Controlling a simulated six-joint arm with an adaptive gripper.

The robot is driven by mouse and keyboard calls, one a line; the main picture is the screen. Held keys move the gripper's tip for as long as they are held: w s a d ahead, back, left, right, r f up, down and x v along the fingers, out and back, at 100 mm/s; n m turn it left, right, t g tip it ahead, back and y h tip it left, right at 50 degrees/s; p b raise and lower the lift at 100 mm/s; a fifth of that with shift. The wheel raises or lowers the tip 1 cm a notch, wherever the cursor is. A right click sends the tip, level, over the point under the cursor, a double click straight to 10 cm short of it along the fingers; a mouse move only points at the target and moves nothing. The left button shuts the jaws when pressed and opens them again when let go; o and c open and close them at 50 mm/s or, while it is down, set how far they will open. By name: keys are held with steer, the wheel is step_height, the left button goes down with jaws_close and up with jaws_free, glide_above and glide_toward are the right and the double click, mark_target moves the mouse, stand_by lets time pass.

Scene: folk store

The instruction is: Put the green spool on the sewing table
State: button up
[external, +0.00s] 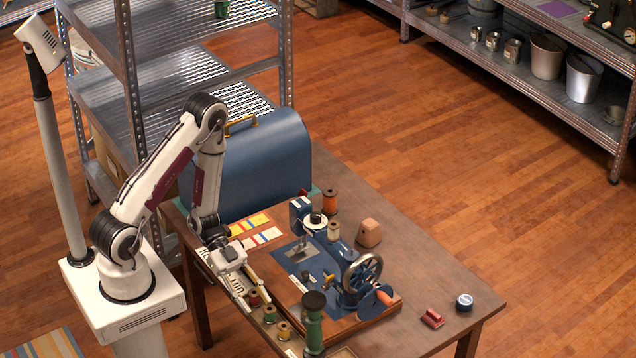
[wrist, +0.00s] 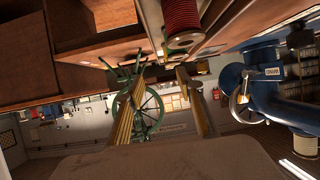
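A small green spool (external: 269,314) with pale wooden ends stands in a row of spools at the near left edge of the sewing table (external: 425,245). A dark red spool (external: 254,298) and an olive-yellow spool (external: 284,331) stand on either side of it. My gripper (external: 249,293) points down at this row, closest to the red spool. In the wrist view the fingers of my gripper (wrist: 160,76) are apart with nothing held between them. The red spool (wrist: 182,22) shows just beyond the right finger there.
A blue sewing machine (external: 300,215) with a handwheel (external: 362,272) stands right of my gripper. A tall green post-like object (external: 313,320) stands near the front. A blue domed case (external: 265,165) is behind. The table's right side is mostly clear, with a red object (external: 432,318) and a tin (external: 464,302).

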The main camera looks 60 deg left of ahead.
steer(key=shift+s+d+f+n+t+y, duration=0.7)
steer(key=shift+s+d+f, duration=0.6)
steer(key=shift+d, duration=3.3)
steer(key=shift+s+d+f+n+t+y, duration=0.7)
steer(key=shift+s+d+f, duration=0.6)
steer(key=shift+d, duration=3.25)
steer(key=shift+s+d+f+n+t+y, duration=0.6)
steer(key=shift+s+d+f+t+y, duration=0.65)
steer(key=shift+d, duration=3.35)
steer(key=w+a+r+n+t+y, duration=0.1)
steer(key=a+r+n+t+y, duration=0.1)
steer(key=a+n+y, duration=0.2)
steer(key=w+a+r+n+t+y, duration=0.2)
steer(key=a+n+y, duration=0.2)
steer(key=a+n, duration=0.3)
steer(key=w+a+r+n+t+y, duration=0.1)
steer(key=a+r+n+t+y, duration=0.2)
steer(key=a+n, duration=0.3)
steer(key=a+y, duration=0.1)
steer(key=a, duration=0.4)
steer(key=shift+w+a, duration=0.25)
steer(key=shift+a, duration=0.15)
steer(key=shift+w, duration=0.1)
